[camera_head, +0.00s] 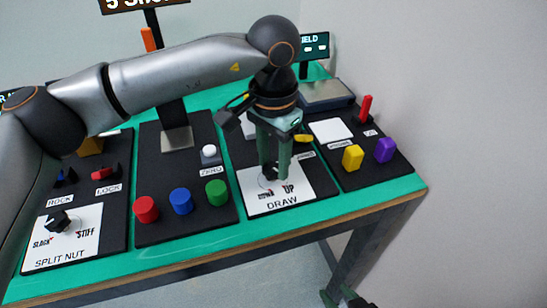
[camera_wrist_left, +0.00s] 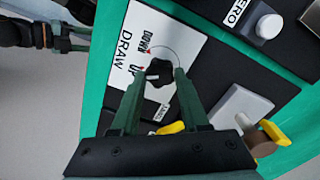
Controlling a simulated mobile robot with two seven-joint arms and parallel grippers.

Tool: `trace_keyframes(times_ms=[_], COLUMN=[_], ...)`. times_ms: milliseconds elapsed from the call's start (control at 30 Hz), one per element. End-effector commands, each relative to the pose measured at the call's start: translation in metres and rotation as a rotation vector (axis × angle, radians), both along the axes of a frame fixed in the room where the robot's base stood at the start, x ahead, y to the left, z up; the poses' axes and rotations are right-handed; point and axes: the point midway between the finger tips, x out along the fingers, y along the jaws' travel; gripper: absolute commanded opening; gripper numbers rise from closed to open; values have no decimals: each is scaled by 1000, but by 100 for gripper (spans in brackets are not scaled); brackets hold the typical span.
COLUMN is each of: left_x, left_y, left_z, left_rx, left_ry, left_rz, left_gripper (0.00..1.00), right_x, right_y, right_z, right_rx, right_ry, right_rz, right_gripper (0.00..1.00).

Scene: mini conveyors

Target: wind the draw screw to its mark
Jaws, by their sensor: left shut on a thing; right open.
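The draw screw's black knob (camera_head: 268,173) stands on the white DRAW plate (camera_head: 296,203), which has DOWN and UP marks in red and black. My left gripper (camera_head: 272,166) points down over the plate with its green fingers shut on the knob. In the left wrist view the knob (camera_wrist_left: 160,72) sits between the two fingertips, over a thin circle on the plate. A small white mark shows on the knob's side. My right gripper (camera_head: 340,299) is open and empty, low beyond the table's front edge and partly cut off by the frame.
Red (camera_head: 146,210), blue (camera_head: 181,201) and green (camera_head: 216,192) knobs stand left of the plate, with a ZERO button (camera_head: 209,152) behind. Yellow (camera_head: 353,157) and purple (camera_head: 385,150) blocks stand to the right. A SPLIT NUT knob (camera_head: 58,221) is far left. My left arm hides parts of the back.

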Motion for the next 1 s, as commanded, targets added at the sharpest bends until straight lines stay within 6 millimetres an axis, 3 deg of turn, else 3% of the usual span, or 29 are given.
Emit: trace_keyframes(times_ms=[200,233,500,800,1000], left_x=[1,1,0,0,0], left_y=[0,0,0,0,-1], left_z=[2,2,1,4,36], left_rx=[-2,-2,-1,-1,-2], left_ry=[-4,-4,-2,-2,-5], left_rz=[-3,-3,-1,0,0], left_gripper=[0,46,75,75,75], right_x=[0,0,0,0,-1], right_y=[-1,-1,-1,-1,0], right_z=[0,0,-1,0,4], right_rx=[-4,-4,-5,-5,-1], right_ry=[0,0,1,3,6], right_rz=[3,3,3,2,-2], right_gripper=[52,52,52,52,52])
